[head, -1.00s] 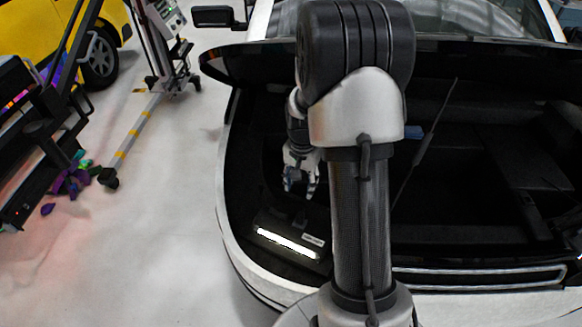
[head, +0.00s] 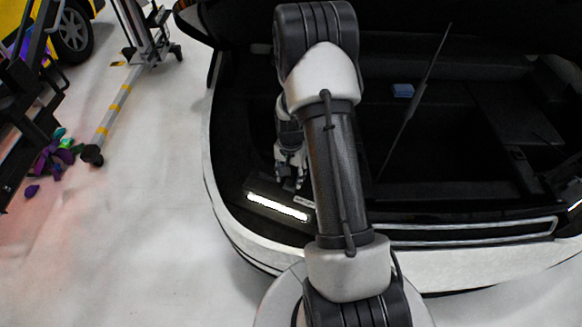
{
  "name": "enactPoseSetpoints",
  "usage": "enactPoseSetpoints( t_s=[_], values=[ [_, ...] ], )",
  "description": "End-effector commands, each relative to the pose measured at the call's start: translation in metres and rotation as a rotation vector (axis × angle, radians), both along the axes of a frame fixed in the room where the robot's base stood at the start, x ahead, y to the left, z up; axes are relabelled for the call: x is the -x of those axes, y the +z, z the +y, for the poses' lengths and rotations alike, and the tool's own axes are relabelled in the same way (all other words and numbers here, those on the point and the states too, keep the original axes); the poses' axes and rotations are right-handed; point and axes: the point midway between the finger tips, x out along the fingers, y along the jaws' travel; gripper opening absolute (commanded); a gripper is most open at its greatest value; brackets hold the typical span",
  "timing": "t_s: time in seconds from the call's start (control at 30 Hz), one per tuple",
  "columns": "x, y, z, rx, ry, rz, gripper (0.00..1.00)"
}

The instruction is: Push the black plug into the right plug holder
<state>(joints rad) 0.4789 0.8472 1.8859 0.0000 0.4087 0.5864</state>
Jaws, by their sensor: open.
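My gripper (head: 289,184) is open, low inside the left part of the car's dark open front compartment, just behind a bright light bar (head: 278,207). It is small and partly blurred here, with my arm passing close on its right. I cannot make out the black plug or the right plug holder; the area around the fingertips is too dark and small to tell, and my arm covers part of it.
The white car's front edge (head: 470,268) runs across below the compartment. A thin prop rod (head: 418,95) stands right of my arm, near a small blue object (head: 403,90). Clear floor (head: 130,235) lies left; a dark cart and colored scraps (head: 50,160) stand beyond.

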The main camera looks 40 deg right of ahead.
Motion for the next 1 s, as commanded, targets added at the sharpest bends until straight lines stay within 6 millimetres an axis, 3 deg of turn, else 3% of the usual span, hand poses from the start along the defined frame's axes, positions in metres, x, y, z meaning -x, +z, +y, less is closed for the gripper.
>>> enactPoseSetpoints(
  t_s=[0.2,0.57,1.0],
  values=[
    [0.0,-0.022,0.0,0.0,0.0,0.001,0.45],
    [0.0,-0.025,0.0,0.001,0.0,0.0,0.44],
    [0.0,-0.025,0.0,0.0,0.0,0.0,0.15]
  ],
)
